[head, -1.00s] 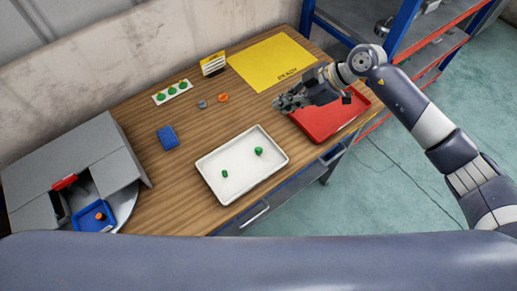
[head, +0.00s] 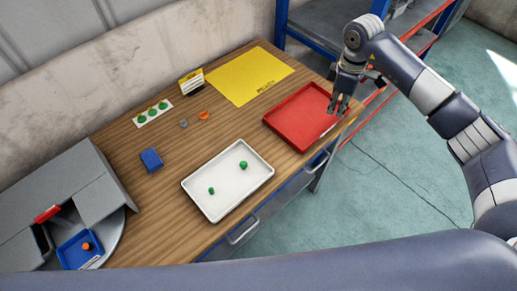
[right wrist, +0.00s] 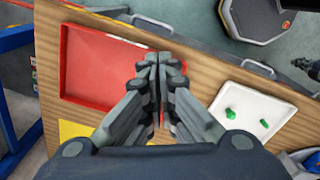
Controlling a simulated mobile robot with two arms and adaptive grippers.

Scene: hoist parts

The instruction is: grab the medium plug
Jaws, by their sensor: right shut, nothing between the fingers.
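Two green plugs lie apart in the white tray (head: 196,203). The larger plug (head: 243,165) is right of centre and the smaller plug (head: 211,191) is left of centre. Both also show in the right wrist view, the larger (right wrist: 230,113) and the smaller (right wrist: 264,123). I cannot tell for sure which is the medium one. My right gripper (head: 340,104) points down at the right edge of the red tray (head: 296,118), away from the plugs. Its fingers (right wrist: 157,62) are shut and empty.
A white strip (head: 140,122) with green round pieces lies at the back, near a grey piece (head: 183,124) and an orange ring (head: 204,115). A blue block (head: 151,159), a yellow mat (head: 245,75) and a grey housing with a blue tray (head: 68,252) are also there. A blue-and-red rack stands behind.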

